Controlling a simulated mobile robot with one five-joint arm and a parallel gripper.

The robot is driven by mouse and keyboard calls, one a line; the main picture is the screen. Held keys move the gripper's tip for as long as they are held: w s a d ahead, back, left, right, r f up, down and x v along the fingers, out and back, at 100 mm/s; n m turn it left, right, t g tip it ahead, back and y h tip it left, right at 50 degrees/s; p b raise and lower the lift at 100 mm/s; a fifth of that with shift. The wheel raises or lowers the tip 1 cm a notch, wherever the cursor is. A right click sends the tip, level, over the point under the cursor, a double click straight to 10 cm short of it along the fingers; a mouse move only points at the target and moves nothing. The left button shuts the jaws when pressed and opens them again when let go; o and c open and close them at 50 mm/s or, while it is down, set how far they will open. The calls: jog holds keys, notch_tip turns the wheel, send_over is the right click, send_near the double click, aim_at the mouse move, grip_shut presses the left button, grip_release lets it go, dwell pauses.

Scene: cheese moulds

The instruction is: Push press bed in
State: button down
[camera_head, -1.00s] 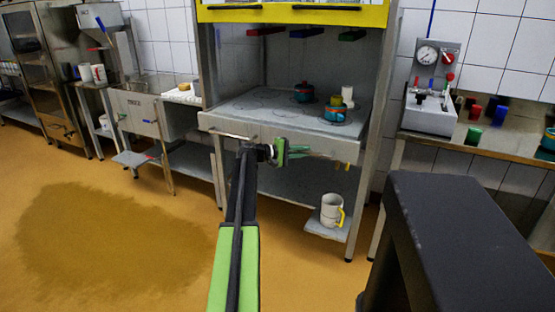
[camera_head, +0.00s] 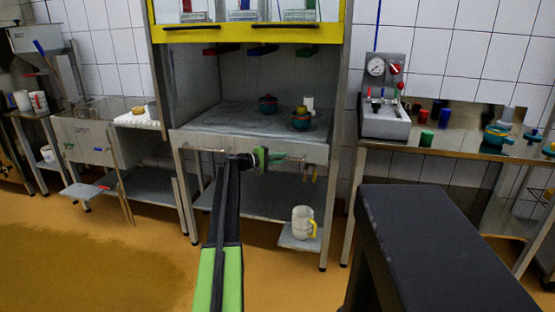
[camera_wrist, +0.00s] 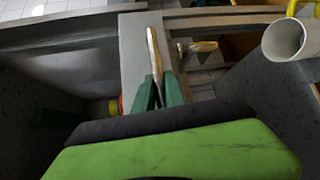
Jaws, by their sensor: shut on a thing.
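The press bed (camera_head: 222,117) is a grey slab with faint ring marks, in the frame under the yellow cabinet in the head view. A thin handle bar (camera_head: 200,150) runs along its front panel. My gripper (camera_head: 272,157) is at the middle of that front, shut on the handle bar. In the wrist view the green fingertips (camera_wrist: 158,88) close on either side of the brass-coloured bar (camera_wrist: 154,52).
A white mug (camera_head: 303,222) with a yellow handle stands on a low grey shelf below; the mug also shows in the wrist view (camera_wrist: 286,39). A gauge unit (camera_head: 386,115) and coloured cups stand on the right-hand bench. Open floor (camera_head: 150,265) lies to the left.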

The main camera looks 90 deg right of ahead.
jog(key=c, duration=1.5)
grip_release()
jog(key=shift+w, duration=0.25)
jog(key=shift+o, duration=0.5)
jog(key=shift+w, duration=0.3)
jog(key=p+v, duration=0.2)
jog(key=v, duration=1.5)
jog(key=shift+a, duration=0.3)
